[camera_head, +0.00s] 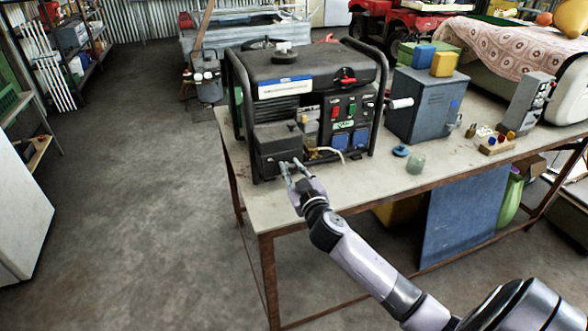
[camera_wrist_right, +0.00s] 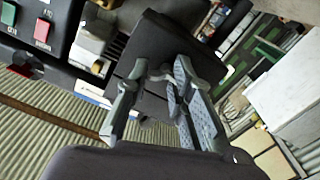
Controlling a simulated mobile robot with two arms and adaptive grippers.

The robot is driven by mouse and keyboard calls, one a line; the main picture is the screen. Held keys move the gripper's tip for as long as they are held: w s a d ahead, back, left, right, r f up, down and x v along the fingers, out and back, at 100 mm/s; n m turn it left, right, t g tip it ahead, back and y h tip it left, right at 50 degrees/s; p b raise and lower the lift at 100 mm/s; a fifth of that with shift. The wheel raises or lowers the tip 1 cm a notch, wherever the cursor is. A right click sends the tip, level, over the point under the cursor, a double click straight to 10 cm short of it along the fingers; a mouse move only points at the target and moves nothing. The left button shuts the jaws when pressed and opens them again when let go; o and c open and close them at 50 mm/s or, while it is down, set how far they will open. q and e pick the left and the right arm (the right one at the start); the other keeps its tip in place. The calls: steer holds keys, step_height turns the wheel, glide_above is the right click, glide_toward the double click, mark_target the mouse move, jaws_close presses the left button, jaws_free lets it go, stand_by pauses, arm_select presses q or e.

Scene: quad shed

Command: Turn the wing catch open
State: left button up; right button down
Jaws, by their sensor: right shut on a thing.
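The generator (camera_head: 305,85) stands on the bench, with a dark box-shaped cover (camera_head: 275,146) at its lower left front. My right gripper (camera_head: 290,167) is at the front face of this cover. In the right wrist view, its two grey fingers (camera_wrist_right: 158,75) stand on either side of a small grey wing catch (camera_wrist_right: 163,76) against the dark cover (camera_wrist_right: 165,45). The gripper is shut on the catch. The fingers hide most of the catch, so its exact angle cannot be told. My left gripper is not in view.
The generator's panel has red and green switches (camera_head: 335,112), and a pale cable (camera_head: 328,151) is beside the cover. A blue cap (camera_head: 401,150) and a glass jar (camera_head: 416,163) lie to the right on the bench (camera_head: 350,190). The floor (camera_head: 130,200) at left is clear.

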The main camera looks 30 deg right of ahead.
steer(key=shift+a+f+n+p, duration=0.2)
steer(key=shift+n+p, duration=0.3)
steer(key=shift+n, duration=1.85)
steer(key=shift+a+f+n+p, duration=0.15)
steer(key=shift+n+p, duration=0.4)
steer(key=shift+n, duration=1.85)
steer(key=shift+a+f+n+p, duration=0.2)
steer(key=shift+n+p, duration=0.3)
steer(key=shift+n, duration=1.85)
steer(key=shift+s, duration=0.1)
steer(key=c, duration=1.6)
jaws_free()
steer(key=shift+d, duration=0.1)
steer(key=o, duration=0.4)
steer(key=shift+r, duration=0.2)
steer(key=shift+o, duration=0.4)
steer(key=shift+r, duration=0.15)
